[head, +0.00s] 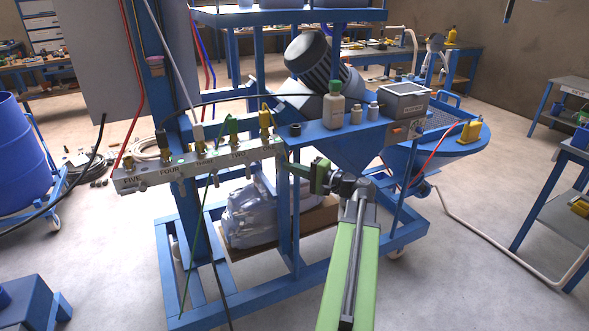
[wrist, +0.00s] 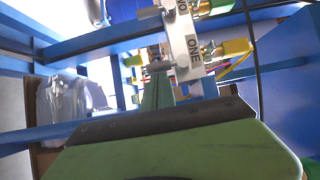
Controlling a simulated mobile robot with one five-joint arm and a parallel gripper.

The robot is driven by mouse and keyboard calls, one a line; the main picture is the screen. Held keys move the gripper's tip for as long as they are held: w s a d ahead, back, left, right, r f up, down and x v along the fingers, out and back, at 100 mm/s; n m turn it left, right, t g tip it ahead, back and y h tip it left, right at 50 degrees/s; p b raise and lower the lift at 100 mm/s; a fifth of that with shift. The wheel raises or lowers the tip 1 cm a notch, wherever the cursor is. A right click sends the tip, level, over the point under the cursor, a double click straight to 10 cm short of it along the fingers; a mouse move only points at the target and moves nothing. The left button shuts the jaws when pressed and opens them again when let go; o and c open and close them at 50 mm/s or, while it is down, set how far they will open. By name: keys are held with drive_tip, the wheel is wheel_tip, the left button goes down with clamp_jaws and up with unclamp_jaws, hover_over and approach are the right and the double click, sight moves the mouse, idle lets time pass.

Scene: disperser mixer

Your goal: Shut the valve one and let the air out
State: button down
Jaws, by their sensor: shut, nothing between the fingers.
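The white valve manifold (head: 200,167) runs across the blue frame, labelled FIVE to ONE from left to right. Valve one is at its right end, with a yellow-topped fitting (head: 265,118) above the ONE label (head: 268,148). My green gripper (head: 292,168) is shut and empty, just right of and slightly below the manifold's right end. Its fingers (wrist: 157,74) reach towards the manifold's underside fittings. I cannot tell whether they touch, or how valve one's handle is turned.
A blue shelf with a bottle (head: 334,105) and a control box (head: 403,100) stands right of the manifold. A blue post (head: 289,215) is close to my gripper. Thin hoses hang around the manifold. A plastic-wrapped bundle (head: 250,212) lies below.

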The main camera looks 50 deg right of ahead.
drive_tip(key=shift+a+f+m+b, duration=0.15)
drive_tip(key=shift+m+b, duration=0.15)
drive_tip(key=shift+b, duration=0.2)
drive_tip(key=shift+f+m+t+b, duration=0.1)
drive_tip(key=shift+m+t+b, duration=0.3)
drive_tip(key=shift+b, duration=0.15)
